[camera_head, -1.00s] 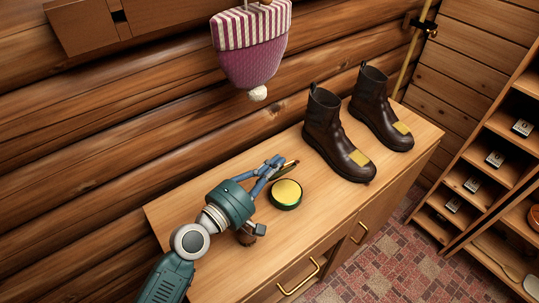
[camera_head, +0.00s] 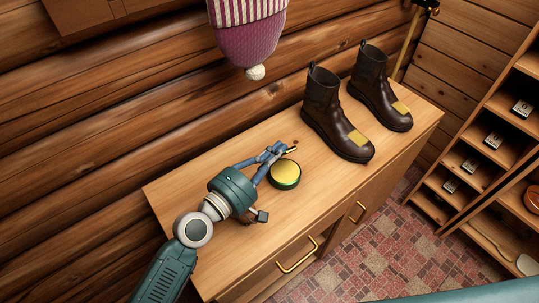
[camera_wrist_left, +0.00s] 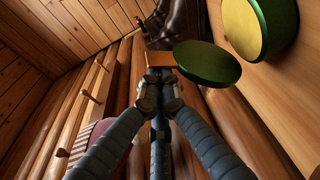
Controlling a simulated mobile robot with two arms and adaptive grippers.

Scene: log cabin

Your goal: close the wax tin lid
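The round wax tin (camera_head: 285,173) stands on the wooden cabinet top, with a green rim and yellow face. It also shows at the upper right of the left wrist view (camera_wrist_left: 262,25). A green disc, the lid (camera_wrist_left: 207,63), shows apart from the tabletop, beside my left fingertips and partly in front of the tin's side of the view. My left gripper (camera_head: 278,150) is just behind and left of the tin. Its fingers are drawn together at a small gold piece (camera_wrist_left: 160,58) beside the lid. The exact contact is hard to see. My right gripper is out of view.
Two dark brown boots (camera_head: 335,115) with yellow patches stand right of the tin. A purple knitted hat (camera_head: 247,35) hangs above, against the log wall. A small brown object (camera_head: 247,216) lies beneath my left wrist. The cabinet's front left top is clear.

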